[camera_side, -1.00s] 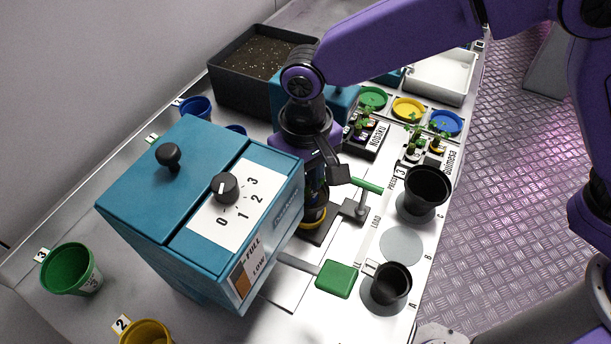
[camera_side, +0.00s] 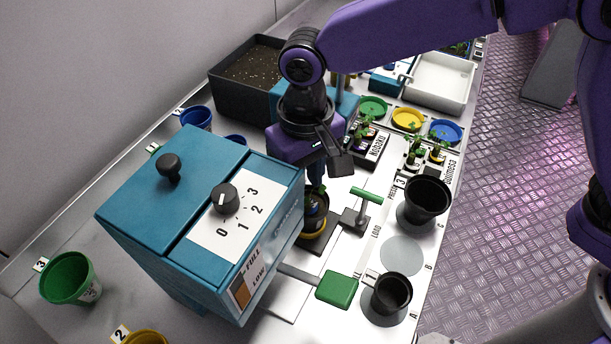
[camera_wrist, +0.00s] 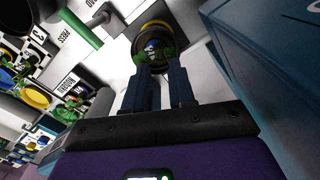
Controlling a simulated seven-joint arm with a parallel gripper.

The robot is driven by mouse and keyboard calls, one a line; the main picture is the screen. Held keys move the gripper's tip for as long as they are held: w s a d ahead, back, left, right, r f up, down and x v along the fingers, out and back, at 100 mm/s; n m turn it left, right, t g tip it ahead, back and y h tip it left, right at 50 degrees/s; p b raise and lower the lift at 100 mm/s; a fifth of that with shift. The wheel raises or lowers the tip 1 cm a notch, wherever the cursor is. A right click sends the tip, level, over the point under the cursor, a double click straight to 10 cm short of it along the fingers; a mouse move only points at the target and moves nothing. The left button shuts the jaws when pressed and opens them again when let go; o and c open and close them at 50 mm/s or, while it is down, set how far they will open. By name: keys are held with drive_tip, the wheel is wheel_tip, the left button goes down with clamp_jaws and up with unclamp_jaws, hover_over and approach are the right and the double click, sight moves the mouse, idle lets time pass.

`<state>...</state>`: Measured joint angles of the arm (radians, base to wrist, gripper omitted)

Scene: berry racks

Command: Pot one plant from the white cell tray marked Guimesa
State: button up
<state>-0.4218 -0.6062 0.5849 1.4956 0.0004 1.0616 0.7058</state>
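The white cell tray marked Guimesa (camera_side: 441,172) stands at the right edge of the bench with a few small green plants (camera_side: 437,150) in it. A dark pot with a yellow band (camera_side: 315,228) stands on a dark plate beside the teal dispenser. My gripper (camera_side: 316,178) is just above this pot, pointing down.
The teal dispenser (camera_side: 150,220) with a dial stands close on the left. A second plant tray (camera_side: 372,152) is behind.

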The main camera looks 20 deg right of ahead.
drive_tip(key=shift+r, duration=0.25)
drive_tip(key=o, duration=0.6)
drive_tip(key=shift+c, duration=0.2)
wheel_tip(320, 180, up, 6)
idle(0.6)
idle(0.4)
